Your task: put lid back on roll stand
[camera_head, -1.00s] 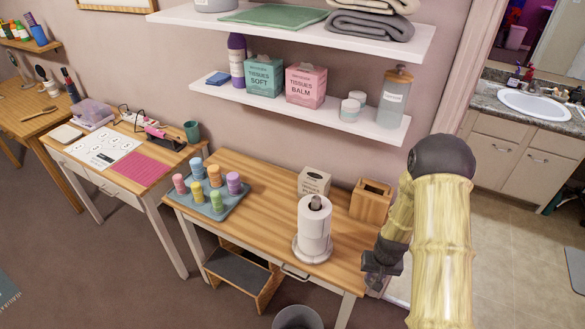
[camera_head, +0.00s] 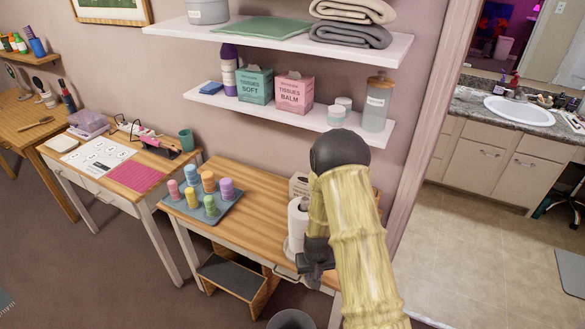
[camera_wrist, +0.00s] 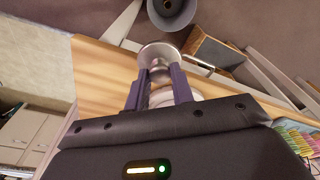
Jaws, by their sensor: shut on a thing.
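The roll stand (camera_head: 292,250) holds an upright white paper roll (camera_head: 298,222) near the table's front right, partly hidden behind my arm. My gripper (camera_head: 314,266) is low beside the roll, on its near right side. In the wrist view my gripper (camera_wrist: 160,74) is shut on the lid (camera_wrist: 158,52), a pale, shiny round piece, held past the fingertips over the table's front edge. A pale round part, seemingly of the roll or its stand (camera_wrist: 185,95), shows behind the fingers. The lid is apart from the stand's top.
The wooden table (camera_head: 250,190) bears a blue-grey tray (camera_head: 205,215) of colored cylinders at left. A tissue box (camera_head: 299,184) stands behind the roll. A white shelf (camera_head: 300,118) hangs above. A grey bin (camera_head: 293,320) and step stool (camera_head: 232,278) stand below.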

